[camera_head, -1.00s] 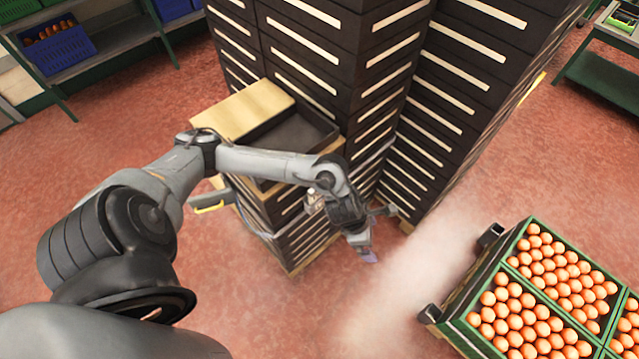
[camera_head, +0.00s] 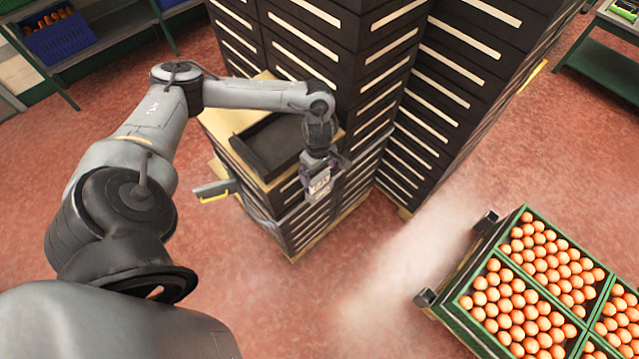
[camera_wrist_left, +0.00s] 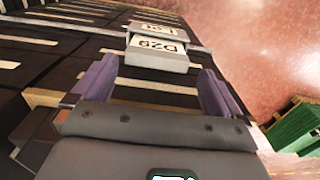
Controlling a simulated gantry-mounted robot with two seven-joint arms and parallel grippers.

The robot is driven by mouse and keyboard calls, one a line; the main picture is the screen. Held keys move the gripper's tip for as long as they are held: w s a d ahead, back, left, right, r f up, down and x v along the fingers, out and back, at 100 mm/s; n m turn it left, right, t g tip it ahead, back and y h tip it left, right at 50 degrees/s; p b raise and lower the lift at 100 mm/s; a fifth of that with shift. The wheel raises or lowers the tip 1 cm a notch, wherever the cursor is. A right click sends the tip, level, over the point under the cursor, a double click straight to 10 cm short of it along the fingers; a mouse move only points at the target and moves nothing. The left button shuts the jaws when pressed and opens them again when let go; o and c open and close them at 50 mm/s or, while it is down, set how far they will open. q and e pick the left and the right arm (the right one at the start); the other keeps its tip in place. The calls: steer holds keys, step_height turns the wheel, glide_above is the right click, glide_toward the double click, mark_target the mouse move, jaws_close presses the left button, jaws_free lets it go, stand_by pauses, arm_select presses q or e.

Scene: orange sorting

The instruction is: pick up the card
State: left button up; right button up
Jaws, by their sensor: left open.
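A white card (camera_wrist_left: 157,49) with dark print reading D29 shows in the left wrist view, at the side of the dark crate stack. Behind it is a second white printed piece (camera_wrist_left: 153,29); I cannot tell whether the two are joined. My left gripper (camera_wrist_left: 158,85) is open, its purple fingers apart on either side of the line towards the card, with nothing between them. In the head view the left gripper (camera_head: 321,178) hangs at the front corner of the low crate stack (camera_head: 300,233), and a pale patch there may be the card. My right gripper is not in view.
Tall dark crate stacks (camera_head: 440,110) stand right behind the low stack. A yellow-handled grey piece (camera_head: 213,190) juts from its left side. A green crate of oranges (camera_head: 475,328) stands at the lower right. The red floor (camera_head: 385,270) between is clear.

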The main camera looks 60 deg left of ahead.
mark_target(319, 176)
arm_select(q)
steer(key=shift+w+f+p, duration=0.15)
steer(key=shift+f+p, duration=0.15)
steer(key=shift+f, duration=2.35)
steer(key=c, duration=0.8)
steer(key=shift+c, duration=0.2)
steer(key=shift+r, duration=0.2)
